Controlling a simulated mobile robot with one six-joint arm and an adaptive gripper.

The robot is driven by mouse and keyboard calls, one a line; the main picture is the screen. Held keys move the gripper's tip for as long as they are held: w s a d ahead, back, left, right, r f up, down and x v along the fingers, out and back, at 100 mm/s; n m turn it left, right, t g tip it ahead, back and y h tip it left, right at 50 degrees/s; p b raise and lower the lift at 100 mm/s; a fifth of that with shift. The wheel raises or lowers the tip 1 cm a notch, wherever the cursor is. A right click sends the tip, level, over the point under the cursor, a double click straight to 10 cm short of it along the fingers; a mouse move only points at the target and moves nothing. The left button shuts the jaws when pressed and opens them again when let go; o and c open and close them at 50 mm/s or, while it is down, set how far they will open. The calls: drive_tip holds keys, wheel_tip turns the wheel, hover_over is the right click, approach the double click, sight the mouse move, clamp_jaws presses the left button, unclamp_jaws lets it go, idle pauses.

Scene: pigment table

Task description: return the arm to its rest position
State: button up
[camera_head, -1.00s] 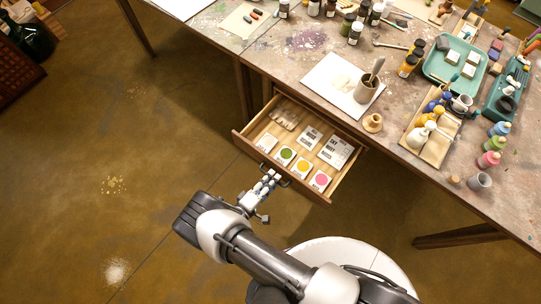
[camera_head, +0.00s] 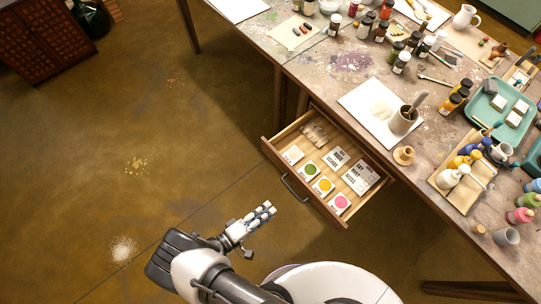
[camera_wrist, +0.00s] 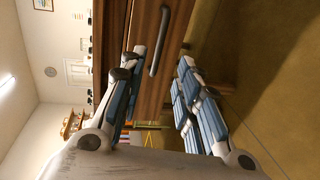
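My gripper (camera_head: 257,217) hangs over the brown floor, in front of the drawer and apart from it. In the wrist view my gripper (camera_wrist: 157,70) has its two blue-padded fingers spread, with nothing held between them. The drawer (camera_head: 272,148) under the table is pulled open. Its dark handle (camera_head: 293,189) is free of my fingers, and the handle (camera_wrist: 160,40) also shows just beyond the fingertips in the wrist view.
The drawer holds small pigment pans, such as a green one (camera_head: 311,169), and labelled boxes (camera_head: 361,177). The paint-stained table (camera_head: 340,93) carries bottles, a cup (camera_head: 403,121) and a teal tray (camera_head: 480,105).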

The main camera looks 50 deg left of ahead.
drive_tip(key=shift+r, duration=0.1)
idle(0.5)
drive_tip(key=w+r+m+g+h, duration=0.35)
drive_tip(key=w+r, duration=0.25)
drive_tip(key=r, duration=0.4)
drive_tip(key=w+r+m+g+h, duration=0.35)
drive_tip(key=w+r, duration=0.35)
drive_tip(key=r, duration=0.4)
drive_tip(key=w+d+r+m+g, duration=0.3)
drive_tip(key=w+d+r+g, duration=0.15)
drive_tip(key=d+r, duration=0.4)
drive_tip(key=w+d+r+m+g+y, duration=0.2)
drive_tip(key=d+r+m+g+y, duration=0.15)
drive_tip(key=d+r, duration=1.05)
drive_tip(key=s+d+r+m+t+y, duration=0.3)
drive_tip(key=s+d+r+t+y, duration=0.1)
drive_tip(key=s+d+r, duration=0.4)
drive_tip(key=s+d+y, duration=0.1)
drive_tip(key=s+d, duration=0.1)
drive_tip(key=d, duration=0.1)
